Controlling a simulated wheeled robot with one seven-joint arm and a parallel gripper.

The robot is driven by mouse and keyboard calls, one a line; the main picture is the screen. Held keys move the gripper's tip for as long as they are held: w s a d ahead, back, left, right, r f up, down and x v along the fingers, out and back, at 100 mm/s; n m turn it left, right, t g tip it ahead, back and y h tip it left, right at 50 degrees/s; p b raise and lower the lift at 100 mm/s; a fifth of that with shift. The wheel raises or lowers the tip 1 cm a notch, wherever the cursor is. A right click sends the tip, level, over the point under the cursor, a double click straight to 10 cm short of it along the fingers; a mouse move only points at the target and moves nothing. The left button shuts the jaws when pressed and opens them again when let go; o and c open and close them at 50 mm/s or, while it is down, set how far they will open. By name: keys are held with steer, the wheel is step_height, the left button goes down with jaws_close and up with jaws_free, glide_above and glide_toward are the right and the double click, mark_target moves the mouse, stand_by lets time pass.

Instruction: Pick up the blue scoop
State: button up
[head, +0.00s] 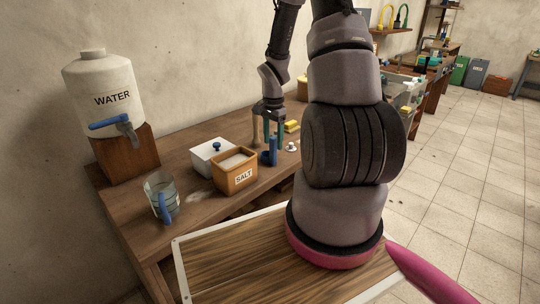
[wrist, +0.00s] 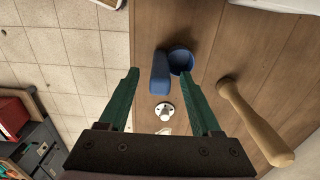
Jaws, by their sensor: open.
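The blue scoop (head: 270,154) is on the wooden bench, to the right of the salt box. In the wrist view its handle (wrist: 160,75) and its round bowl (wrist: 181,60) show beyond my fingertips, with the bowl to the right of the handle. My gripper (head: 273,138) is open and points down over the scoop, with its green fingers apart. In the wrist view, my gripper (wrist: 163,80) has the scoop's handle in line with the gap between its fingers. It holds nothing. I cannot tell how far the fingertips are above the handle.
A wooden-handled tool (wrist: 250,120) lies right of the scoop in the wrist view. A small white knobbed piece (wrist: 163,112) is close by. The salt box (head: 235,173), a white box (head: 210,158), a glass mug (head: 161,197) and a water dispenser (head: 105,100) stand further left.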

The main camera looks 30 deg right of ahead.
steer(key=shift+f, duration=1.4)
jaws_close()
